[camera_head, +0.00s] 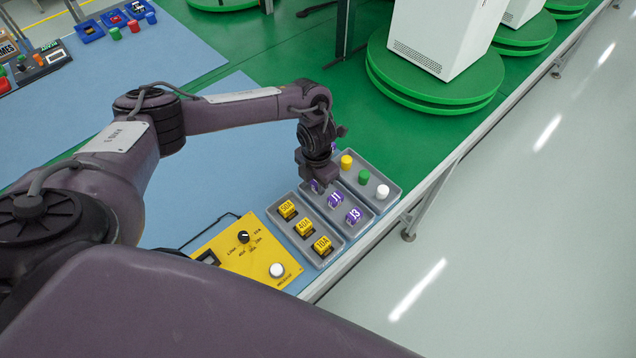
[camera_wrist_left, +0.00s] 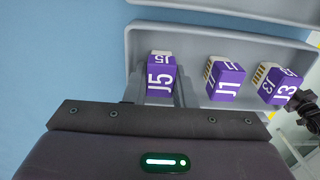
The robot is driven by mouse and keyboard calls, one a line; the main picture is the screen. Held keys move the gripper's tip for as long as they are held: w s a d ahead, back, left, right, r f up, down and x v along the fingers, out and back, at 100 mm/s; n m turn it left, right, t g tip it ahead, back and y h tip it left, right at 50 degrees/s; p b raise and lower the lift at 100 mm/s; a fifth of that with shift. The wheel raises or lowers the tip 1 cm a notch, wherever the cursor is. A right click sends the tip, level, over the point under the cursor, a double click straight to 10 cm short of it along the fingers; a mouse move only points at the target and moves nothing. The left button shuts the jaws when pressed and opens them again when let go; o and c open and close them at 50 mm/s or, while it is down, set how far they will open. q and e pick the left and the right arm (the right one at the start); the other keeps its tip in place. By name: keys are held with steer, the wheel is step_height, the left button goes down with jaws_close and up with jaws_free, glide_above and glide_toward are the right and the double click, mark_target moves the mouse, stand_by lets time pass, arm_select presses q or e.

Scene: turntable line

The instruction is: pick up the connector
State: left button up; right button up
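Purple connectors with white labels lie in a grey tray; J1 (camera_head: 335,198) and J3 (camera_head: 353,215) show clearly in the head view. The J5 connector (camera_wrist_left: 160,76) is at the left end of the row in the wrist view; in the head view it is mostly hidden under my gripper. My left gripper (camera_head: 317,180) points down into the tray at J5. In the wrist view its two fingers (camera_wrist_left: 161,88) flank J5 closely, with no clear gap on either side, so it looks shut on J5. J5 still sits in the tray. My right gripper is not in view.
J1 (camera_wrist_left: 225,80) and J3 (camera_wrist_left: 278,86) lie right of J5 in the same tray. Beside it are a tray of yellow fuses (camera_head: 304,227) and one with coloured buttons (camera_head: 364,177). A yellow panel (camera_head: 240,258) stands near. The table edge is close on the right.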

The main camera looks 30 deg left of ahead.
arm_select(q)
steer(key=shift+c, duration=0.9)
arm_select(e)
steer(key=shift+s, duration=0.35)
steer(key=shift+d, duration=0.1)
